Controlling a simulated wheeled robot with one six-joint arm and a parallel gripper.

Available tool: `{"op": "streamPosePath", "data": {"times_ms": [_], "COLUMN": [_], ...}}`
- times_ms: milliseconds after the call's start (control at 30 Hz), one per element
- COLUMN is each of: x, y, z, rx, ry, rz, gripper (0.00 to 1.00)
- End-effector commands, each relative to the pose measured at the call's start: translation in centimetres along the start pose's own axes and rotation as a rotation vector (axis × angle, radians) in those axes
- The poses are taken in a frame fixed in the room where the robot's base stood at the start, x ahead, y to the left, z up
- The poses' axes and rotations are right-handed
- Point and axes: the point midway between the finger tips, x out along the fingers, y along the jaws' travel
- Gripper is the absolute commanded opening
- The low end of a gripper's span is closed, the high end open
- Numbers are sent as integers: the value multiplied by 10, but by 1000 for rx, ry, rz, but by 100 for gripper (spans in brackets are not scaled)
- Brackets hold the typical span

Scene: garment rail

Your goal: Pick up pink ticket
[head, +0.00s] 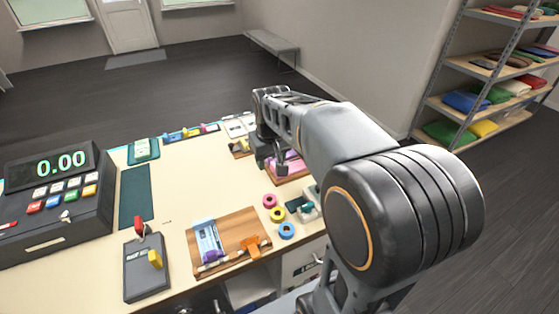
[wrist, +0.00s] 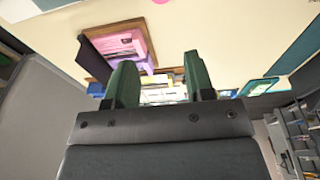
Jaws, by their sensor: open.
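A pink stack of what look like tickets (wrist: 124,43) lies in a wooden tray (wrist: 92,22) at the upper left of the wrist view. In the head view a pink and purple patch (head: 291,166) shows in the wooden tray, partly behind my arm; single tickets cannot be told apart. My gripper (wrist: 161,75) is open, its two green fingers apart with no ticket seen between them. In the head view my gripper (head: 281,158) hangs over the tray at the counter's right side. Its height above the tray is hard to tell.
Coloured tape rings (head: 286,230) lie in front of the tray. A wooden board (head: 238,228) holds blue and orange items. A cash register (head: 62,195) and a dark card device (head: 147,268) stand left. The counter's middle is mostly clear.

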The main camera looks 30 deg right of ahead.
Motion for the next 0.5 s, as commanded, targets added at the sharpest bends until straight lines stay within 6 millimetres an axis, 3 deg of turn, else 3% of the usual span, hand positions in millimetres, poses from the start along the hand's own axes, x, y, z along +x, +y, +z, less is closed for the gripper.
{"op": "streamPosePath", "data": {"times_ms": [33, 200, 333, 500], "x": [-2, 10, 22, 37], "y": [10, 38, 55, 67], "z": [-20, -68, -90, -102], "rx": [5, 5, 5, 5], "ry": [-31, -104, -141, -167], "rz": [-1, -8, -14, -19], "gripper": [49, 49, 49, 49]}}
